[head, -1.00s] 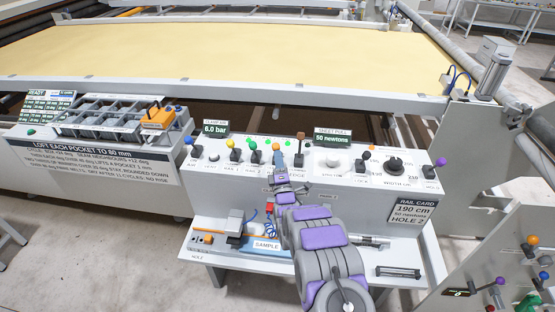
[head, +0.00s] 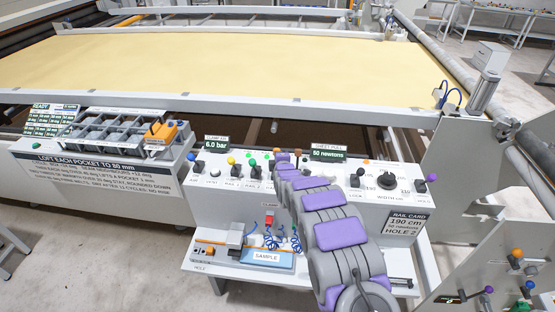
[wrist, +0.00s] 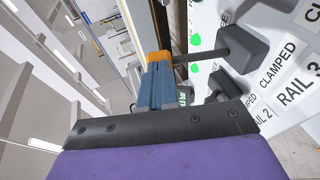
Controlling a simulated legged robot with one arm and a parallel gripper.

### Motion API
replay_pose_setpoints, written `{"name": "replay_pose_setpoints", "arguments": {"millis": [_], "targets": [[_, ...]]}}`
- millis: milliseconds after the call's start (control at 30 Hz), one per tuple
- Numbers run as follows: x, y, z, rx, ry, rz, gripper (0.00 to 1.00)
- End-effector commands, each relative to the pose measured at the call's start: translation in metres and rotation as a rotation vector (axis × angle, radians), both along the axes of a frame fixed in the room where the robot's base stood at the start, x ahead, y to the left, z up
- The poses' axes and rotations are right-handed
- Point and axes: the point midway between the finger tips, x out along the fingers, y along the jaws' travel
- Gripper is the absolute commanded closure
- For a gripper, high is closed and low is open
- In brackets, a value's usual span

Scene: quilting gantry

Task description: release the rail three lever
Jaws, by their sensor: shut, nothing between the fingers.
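My gripper (wrist: 160,88) shows in the wrist view as a blue-grey pair of fingers, shut. At its far end is an orange patch, with a dark rod running from it to a dark lever base (wrist: 238,47) on the panel. This lever looks like the rail three lever, beside the RAIL 3 and CLAMPED lettering. A second dark lever base (wrist: 224,83) sits close by, nearer RAIL 2. In the head view my gripper (head: 283,158) is over the middle of the lever panel, and my arm hides the rail three lever there. I cannot tell whether the fingers touch it.
Yellow (head: 231,161) and green (head: 251,163) knobbed levers stand close left of my gripper. A sample shelf (head: 232,264) with blue cables is below the panel.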

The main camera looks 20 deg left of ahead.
Motion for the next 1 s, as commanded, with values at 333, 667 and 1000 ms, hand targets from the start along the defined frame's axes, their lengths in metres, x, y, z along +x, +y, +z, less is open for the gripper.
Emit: {"name": "replay_pose_setpoints", "arguments": {"millis": [333, 667, 1000], "targets": [[0.016, 0.003, 0.0, -0.025, 0.1, -0.001, 1.0], [0.023, 0.006, -0.001, -0.025, 0.097, -0.001, 1.0], [0.025, 0.006, -0.001, -0.023, 0.096, -0.002, 1.0]]}}
